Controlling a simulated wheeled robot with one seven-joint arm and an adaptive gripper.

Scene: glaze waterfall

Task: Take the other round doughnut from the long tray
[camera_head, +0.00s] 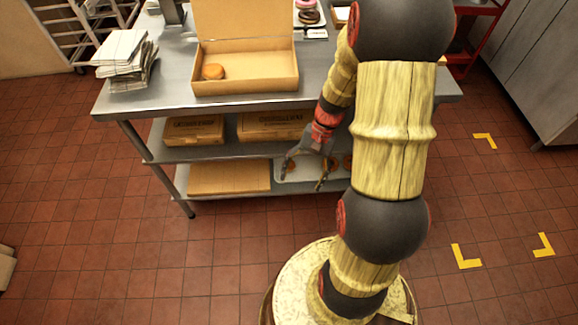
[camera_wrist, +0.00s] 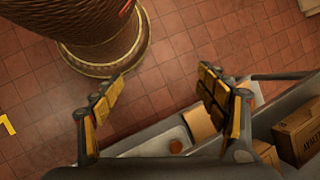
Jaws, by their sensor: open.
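The long pale tray (camera_head: 303,179) lies on the low shelf of the steel table, partly hidden behind my arm and gripper. A round brown doughnut (camera_head: 347,161) shows at its right, and other orange-brown shapes near my fingers are hard to tell apart. My gripper (camera_head: 307,174) is open, its fingers in front of the tray in the head view. In the wrist view my open gripper (camera_wrist: 160,92) has nothing between its fingers. The tray (camera_wrist: 150,148) and one doughnut (camera_wrist: 176,146) show beyond it, apart from the fingertips.
An open cardboard box (camera_head: 246,87) on the tabletop holds one orange round doughnut (camera_head: 213,72). Closed boxes (camera_head: 193,130) stand on the middle shelf, above the tray. A flat carton (camera_head: 229,177) lies left of the tray.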

